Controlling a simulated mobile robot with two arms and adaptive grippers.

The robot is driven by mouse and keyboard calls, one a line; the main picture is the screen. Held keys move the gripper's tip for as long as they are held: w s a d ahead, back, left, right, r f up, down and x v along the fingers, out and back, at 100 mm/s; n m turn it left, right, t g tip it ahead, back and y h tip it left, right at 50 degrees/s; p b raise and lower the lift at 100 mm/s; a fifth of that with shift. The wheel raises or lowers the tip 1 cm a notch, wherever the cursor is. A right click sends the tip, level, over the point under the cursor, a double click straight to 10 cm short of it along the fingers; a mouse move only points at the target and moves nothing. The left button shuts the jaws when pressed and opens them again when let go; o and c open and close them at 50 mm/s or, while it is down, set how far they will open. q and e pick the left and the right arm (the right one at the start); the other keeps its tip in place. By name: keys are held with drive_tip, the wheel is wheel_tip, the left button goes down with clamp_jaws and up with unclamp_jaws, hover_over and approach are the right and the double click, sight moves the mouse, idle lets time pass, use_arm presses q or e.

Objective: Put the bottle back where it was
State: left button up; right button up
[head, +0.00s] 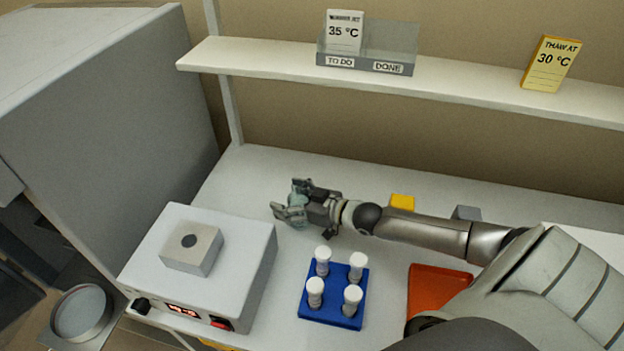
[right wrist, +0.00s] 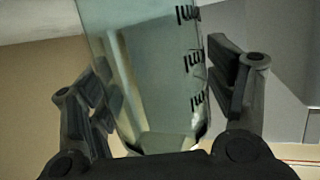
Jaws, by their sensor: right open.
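A clear, greenish bottle (right wrist: 150,70) with dark volume marks stands between the fingers of my right gripper in the right wrist view. My right gripper (head: 289,202) is open around the bottle, with a gap visible on the right side in the right wrist view (right wrist: 160,95). In the head view the bottle (head: 297,203) is small and mostly hidden by the fingers, above the white bench behind the blue rack. Whether it rests on the bench I cannot tell. My left gripper is not in view.
A white heater box (head: 235,257) with a metal block (head: 192,248) stands at left. A blue rack (head: 318,314) holds several white-capped vials. An orange tray (head: 428,282), a yellow block (head: 402,202) and a grey block (head: 466,213) lie near my right arm. A shelf (head: 270,62) carries cards.

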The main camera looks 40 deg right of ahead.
drive_tip(key=v, duration=1.1)
drive_tip(key=shift+r, duration=0.1)
idle(0.5)
